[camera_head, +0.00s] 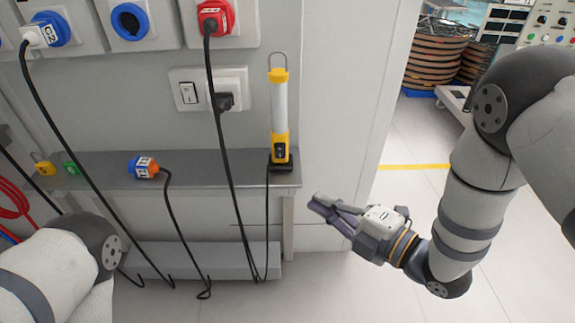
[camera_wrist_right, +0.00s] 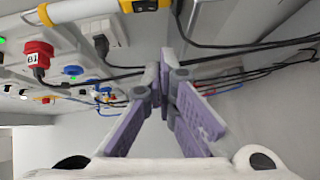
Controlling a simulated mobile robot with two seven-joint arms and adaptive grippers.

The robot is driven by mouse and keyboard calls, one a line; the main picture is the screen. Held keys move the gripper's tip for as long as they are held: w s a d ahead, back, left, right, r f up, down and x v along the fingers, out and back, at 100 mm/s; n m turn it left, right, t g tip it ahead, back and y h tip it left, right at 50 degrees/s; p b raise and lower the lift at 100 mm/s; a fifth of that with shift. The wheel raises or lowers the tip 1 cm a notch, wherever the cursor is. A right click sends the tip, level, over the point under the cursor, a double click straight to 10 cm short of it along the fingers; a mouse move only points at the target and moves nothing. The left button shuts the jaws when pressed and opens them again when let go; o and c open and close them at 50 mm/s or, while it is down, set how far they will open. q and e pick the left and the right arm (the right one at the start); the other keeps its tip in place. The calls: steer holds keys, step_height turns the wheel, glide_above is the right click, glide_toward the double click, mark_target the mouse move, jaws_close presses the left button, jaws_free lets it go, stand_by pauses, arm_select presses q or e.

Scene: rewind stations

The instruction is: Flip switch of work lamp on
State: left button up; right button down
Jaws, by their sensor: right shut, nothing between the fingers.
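The work lamp (camera_head: 279,108) stands upright on the grey shelf against the wall, with a yellow body, a white tube and a hook on top. Its dark switch (camera_head: 280,152) is low on the yellow body; whether it is on or off is too small to tell. The lamp (camera_wrist_right: 95,10) also lies across the top of the right wrist view. My right gripper (camera_head: 318,203) is shut and empty, to the right of and below the lamp, apart from it. Its closed fingers (camera_wrist_right: 165,80) show in the right wrist view. My left gripper is out of view.
A black cable (camera_head: 267,215) hangs from the lamp's base. A red plug (camera_head: 213,15), a black plug (camera_head: 225,101) and a wall switch (camera_head: 188,93) are left of the lamp. An orange-blue connector (camera_head: 143,167) lies on the shelf (camera_head: 215,172). Open floor is to the right.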

mark_target(280, 152)
steer(key=shift+n, duration=0.3)
steer(key=shift+w+d+r+b+x, duration=0.15)
steer(key=shift+w+d+b+x, duration=0.15)
steer(key=shift+x, duration=1.9)
steer(key=shift+w+d+r+b+x, duration=0.2)
steer(key=shift+w+d+b+x, duration=0.1)
steer(key=shift+x, duration=1.9)
steer(key=shift+w+d+r+b+x, duration=0.2)
steer(key=shift+w+b+x, duration=0.1)
steer(key=shift+x, duration=1.9)
